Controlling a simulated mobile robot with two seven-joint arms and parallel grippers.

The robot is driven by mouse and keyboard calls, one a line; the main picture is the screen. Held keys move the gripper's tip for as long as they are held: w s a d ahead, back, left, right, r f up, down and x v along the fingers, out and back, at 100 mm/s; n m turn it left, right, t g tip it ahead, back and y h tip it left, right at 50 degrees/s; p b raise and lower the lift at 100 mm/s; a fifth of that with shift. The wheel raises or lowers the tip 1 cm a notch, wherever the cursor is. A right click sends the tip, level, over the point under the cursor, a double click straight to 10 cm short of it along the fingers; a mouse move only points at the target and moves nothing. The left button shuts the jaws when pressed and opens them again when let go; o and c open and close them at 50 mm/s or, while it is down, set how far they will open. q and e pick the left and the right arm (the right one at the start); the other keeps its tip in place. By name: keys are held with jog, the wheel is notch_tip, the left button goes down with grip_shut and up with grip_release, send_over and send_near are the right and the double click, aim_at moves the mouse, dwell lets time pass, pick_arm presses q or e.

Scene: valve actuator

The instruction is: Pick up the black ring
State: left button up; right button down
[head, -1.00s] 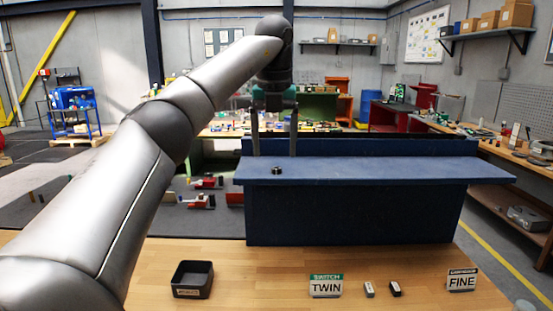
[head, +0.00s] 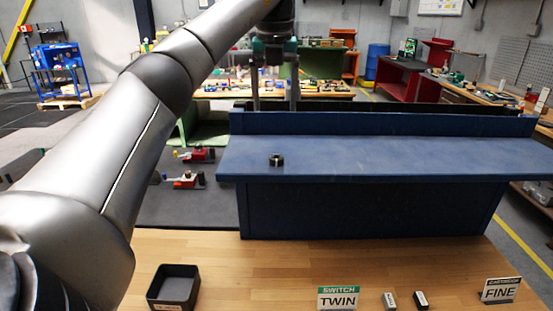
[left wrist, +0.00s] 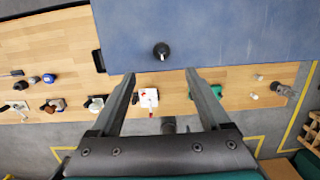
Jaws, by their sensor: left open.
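The black ring (head: 276,160) lies on the blue bench top (head: 400,158), left of its middle. In the left wrist view, the ring (left wrist: 161,51) is a small dark round on the blue surface, a little past the fingertips and about midway between them. My left gripper (head: 275,104) is open and empty, its two fingers pointing down. In the head view its fingertips show above the ring, at the top edge of the bench's back board. I cannot tell how far behind the ring they are. My right gripper is not in view.
The blue back board (head: 380,124) runs along the bench's far edge. On the wooden table in front are a small black tray (head: 173,287), a TWIN sign (head: 338,298), a FINE sign (head: 500,291) and two small blocks. The bench top around the ring is clear.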

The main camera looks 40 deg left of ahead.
pick_arm(q)
send_over(276, 157)
jog(key=f, duration=0.6)
jog(key=shift+s+d+f, duration=0.1)
jog(key=shift+s+f, duration=0.25)
jog(key=shift+s, duration=0.05)
jog(key=shift+w+f+p, duration=0.1)
jog(key=shift+f+p, duration=0.2)
jog(key=shift+f, duration=0.5)
jog(key=f+p, duration=0.1)
jog(key=f, duration=0.3)
jog(key=shift+w+f, duration=0.1)
jog(key=shift+w, duration=0.1)
jog(key=shift+f, duration=0.35)
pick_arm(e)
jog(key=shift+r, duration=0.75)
pick_arm(q)
jog(key=shift+c, duration=0.2)
grip_shut()
